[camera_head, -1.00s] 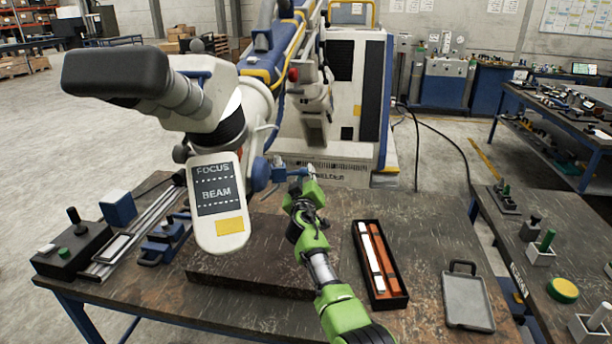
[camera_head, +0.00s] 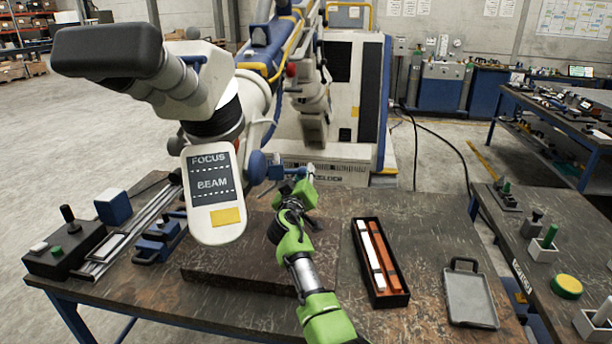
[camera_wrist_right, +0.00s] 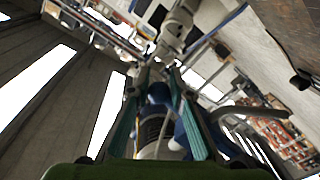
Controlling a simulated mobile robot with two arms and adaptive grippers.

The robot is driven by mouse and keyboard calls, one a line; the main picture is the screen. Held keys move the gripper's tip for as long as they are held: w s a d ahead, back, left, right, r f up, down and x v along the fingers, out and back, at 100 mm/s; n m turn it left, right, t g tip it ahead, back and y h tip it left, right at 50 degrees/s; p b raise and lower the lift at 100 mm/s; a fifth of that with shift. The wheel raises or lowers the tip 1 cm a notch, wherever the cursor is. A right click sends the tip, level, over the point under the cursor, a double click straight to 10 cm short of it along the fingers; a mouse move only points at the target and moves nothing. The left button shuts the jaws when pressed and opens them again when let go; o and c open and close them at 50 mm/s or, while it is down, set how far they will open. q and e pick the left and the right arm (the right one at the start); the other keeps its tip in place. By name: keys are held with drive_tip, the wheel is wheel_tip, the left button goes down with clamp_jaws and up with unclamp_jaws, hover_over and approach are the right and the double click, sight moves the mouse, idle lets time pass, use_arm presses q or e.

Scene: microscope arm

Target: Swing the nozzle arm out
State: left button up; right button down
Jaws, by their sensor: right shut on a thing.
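The white and blue laser welder head, with binoculars and a FOCUS/BEAM panel (camera_head: 212,188), hangs over the table in the head view. A thin blue nozzle arm (camera_head: 289,171) reaches right from behind the head's blue knob. My green right gripper (camera_head: 305,176) is at the outer end of this arm and shut on it; its fingers partly hide the contact. In the right wrist view, my right gripper (camera_wrist_right: 161,72) has its two fingers close together, with blue and white parts of the machine between and behind them. My left gripper is not in view.
A dark slab (camera_head: 245,270) lies beneath the head. A black box with rods (camera_head: 397,299) and a grey tray (camera_head: 470,298) lie to the right of my right arm. A control box (camera_head: 65,250) and blue fixtures stand left. The welder cabinet (camera_head: 357,100) stands behind.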

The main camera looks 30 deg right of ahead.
drive_tip(key=c, duration=1.6)
unclamp_jaws()
drive_tip(key=shift+w+a+r, duration=0.25)
drive_tip(key=shift+a+r, duration=0.25)
drive_tip(key=shift+a, duration=0.3)
drive_tip(key=shift+s+f, duration=0.15)
drive_tip(key=shift+f, duration=0.05)
drive_tip(key=v, duration=0.7)
drive_tip(key=shift+s, duration=0.15)
drive_tip(key=shift+f, duration=0.1)
